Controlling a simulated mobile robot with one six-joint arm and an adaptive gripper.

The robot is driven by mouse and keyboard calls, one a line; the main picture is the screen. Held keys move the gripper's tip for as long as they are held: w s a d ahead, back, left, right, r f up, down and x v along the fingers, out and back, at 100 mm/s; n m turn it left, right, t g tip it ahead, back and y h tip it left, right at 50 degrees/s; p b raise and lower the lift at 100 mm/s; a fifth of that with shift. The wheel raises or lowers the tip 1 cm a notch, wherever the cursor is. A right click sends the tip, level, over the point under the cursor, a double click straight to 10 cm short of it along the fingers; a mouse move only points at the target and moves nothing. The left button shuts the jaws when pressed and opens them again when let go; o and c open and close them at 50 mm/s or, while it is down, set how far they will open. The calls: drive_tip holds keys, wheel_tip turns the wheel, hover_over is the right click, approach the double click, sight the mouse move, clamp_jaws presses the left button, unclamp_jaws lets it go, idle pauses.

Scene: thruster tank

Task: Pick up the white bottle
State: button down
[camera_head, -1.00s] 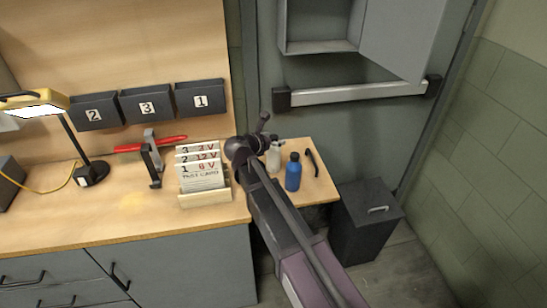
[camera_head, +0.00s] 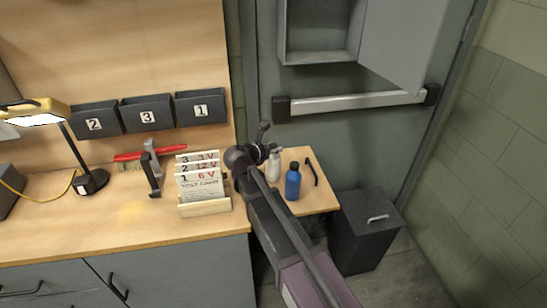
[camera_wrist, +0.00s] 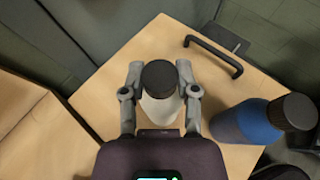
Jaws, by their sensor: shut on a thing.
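The white bottle (camera_wrist: 160,108) has a black cap and stands between the two fingers of my gripper (camera_wrist: 160,90) in the wrist view, a finger on each side of it. My gripper is shut on it. In the head view the white bottle (camera_head: 274,167) is partly hidden by my gripper (camera_head: 268,152), at the left part of the small wooden side surface. I cannot tell whether its base is touching the surface.
A blue bottle (camera_head: 292,182) with a dark cap stands close to the right of the white bottle. A black handle-shaped object (camera_head: 311,172) lies beyond it. The card holder (camera_head: 203,208) stands left of my arm. A dark bin (camera_head: 365,228) stands below right.

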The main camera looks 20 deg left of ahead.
drive_tip(key=shift+r, duration=0.15)
wheel_tip(320, 180, up, 4)
drive_tip(key=p, duration=0.3)
drive_tip(key=shift+f+p, duration=0.2)
drive_tip(key=shift+p, duration=0.2)
drive_tip(key=s+d, duration=0.2)
drive_tip(key=s, duration=0.5)
drive_tip(key=s+d+r+p, duration=0.1)
drive_tip(key=s+d, duration=0.1)
drive_tip(key=s, duration=0.6)
drive_tip(key=shift+s+d, duration=0.2)
drive_tip(key=shift+d, duration=0.05)
